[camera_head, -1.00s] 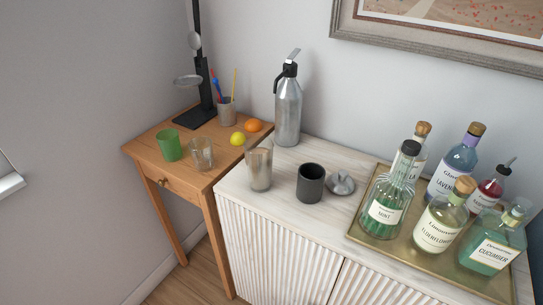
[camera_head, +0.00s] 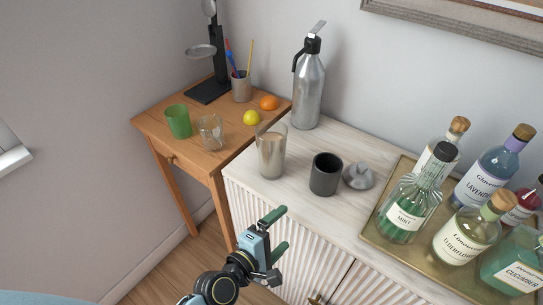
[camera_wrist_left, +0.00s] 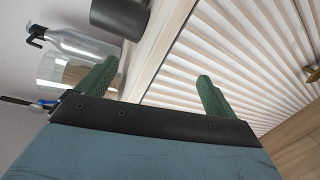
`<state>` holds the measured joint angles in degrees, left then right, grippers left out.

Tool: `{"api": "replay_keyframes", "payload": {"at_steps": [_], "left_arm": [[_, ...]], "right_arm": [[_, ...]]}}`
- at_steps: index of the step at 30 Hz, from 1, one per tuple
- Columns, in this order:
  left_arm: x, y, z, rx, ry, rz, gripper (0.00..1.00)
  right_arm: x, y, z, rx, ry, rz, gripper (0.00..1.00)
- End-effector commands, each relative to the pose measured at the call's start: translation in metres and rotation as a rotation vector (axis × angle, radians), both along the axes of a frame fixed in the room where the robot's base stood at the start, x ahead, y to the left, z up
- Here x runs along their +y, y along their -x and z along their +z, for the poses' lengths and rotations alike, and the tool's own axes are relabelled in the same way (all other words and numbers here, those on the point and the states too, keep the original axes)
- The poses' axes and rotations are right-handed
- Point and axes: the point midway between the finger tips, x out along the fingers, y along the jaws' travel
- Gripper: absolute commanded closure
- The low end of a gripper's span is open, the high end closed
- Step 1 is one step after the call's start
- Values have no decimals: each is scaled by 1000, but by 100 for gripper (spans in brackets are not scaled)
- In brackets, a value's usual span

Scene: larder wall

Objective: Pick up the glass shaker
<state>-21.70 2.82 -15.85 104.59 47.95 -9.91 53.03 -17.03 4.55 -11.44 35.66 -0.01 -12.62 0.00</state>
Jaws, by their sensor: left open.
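The glass shaker (camera_head: 271,152), a tall clear tumbler with a greyish-brown tint, stands upright near the left end of the white ribbed cabinet top. It also shows at the upper left of the left wrist view (camera_wrist_left: 62,70), partly behind a green finger. My left gripper (camera_head: 279,231) is open and empty, in front of the cabinet's ribbed front, below and nearer than the shaker and apart from it. In the left wrist view its two green fingers (camera_wrist_left: 157,74) are spread with nothing between them. My right gripper is not in view.
A dark grey cup (camera_head: 325,176) and a grey metal lid (camera_head: 358,176) stand right of the shaker. A steel siphon (camera_head: 308,92) stands behind it. A brass tray (camera_head: 379,236) of bottles fills the right. A wooden side table (camera_head: 150,124) with glasses and fruit adjoins on the left.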

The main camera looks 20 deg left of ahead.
Motion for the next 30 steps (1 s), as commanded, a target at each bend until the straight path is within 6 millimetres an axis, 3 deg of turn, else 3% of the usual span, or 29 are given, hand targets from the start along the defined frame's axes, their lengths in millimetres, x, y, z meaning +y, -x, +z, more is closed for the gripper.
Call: {"api": "replay_keyframes", "payload": {"at_steps": [1, 3, 6, 12, 16, 20, 30], "left_arm": [[-2, -7, 33, -30, 141, 40, 7], [2, -15, 60, -43, 347, 116, 7], [13, -25, 76, -39, 603, 230, 7], [40, -37, 78, -18, 1027, 450, 7], [53, -39, 72, -9, 1216, 559, 7], [59, -45, 69, -7, 1291, 604, 7], [66, -105, 69, -8, 1294, 606, 7]], "right_arm": [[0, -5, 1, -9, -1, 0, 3], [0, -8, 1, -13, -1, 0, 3], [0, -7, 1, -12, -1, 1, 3], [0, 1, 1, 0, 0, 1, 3], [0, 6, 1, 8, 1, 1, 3], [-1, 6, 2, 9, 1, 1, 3], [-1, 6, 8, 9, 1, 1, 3]]}}
